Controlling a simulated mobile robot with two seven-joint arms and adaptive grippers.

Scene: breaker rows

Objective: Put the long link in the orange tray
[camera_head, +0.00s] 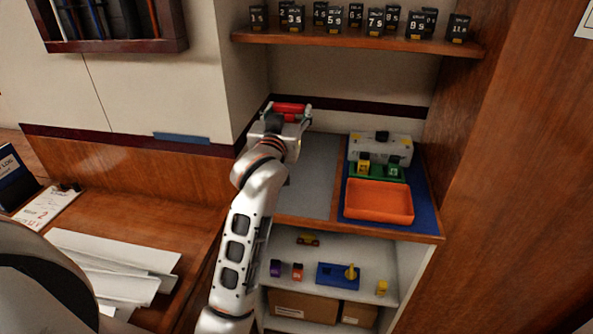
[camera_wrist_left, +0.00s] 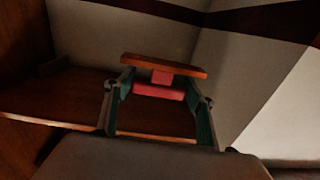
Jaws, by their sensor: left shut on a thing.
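The orange tray (camera_head: 379,216) lies empty on a blue mat at the right of the counter. My left gripper (camera_head: 288,114) is shut on a long red piece (camera_head: 290,107) and holds it up near the back of the counter, left of and beyond the tray. In the left wrist view the red piece (camera_wrist_left: 158,91) sits between the fingers, with an orange-brown bar (camera_wrist_left: 165,65) joined beyond it by a short red stub. It looks like the long link, and no other one shows. My right gripper is not in view.
A green holder (camera_head: 377,172) with yellow-and-black pieces and a grey box (camera_head: 398,149) stand behind the tray. A shelf (camera_head: 350,40) of numbered black blocks hangs above. The grey counter part (camera_head: 310,185) is clear. Small coloured items stand on the shelf below.

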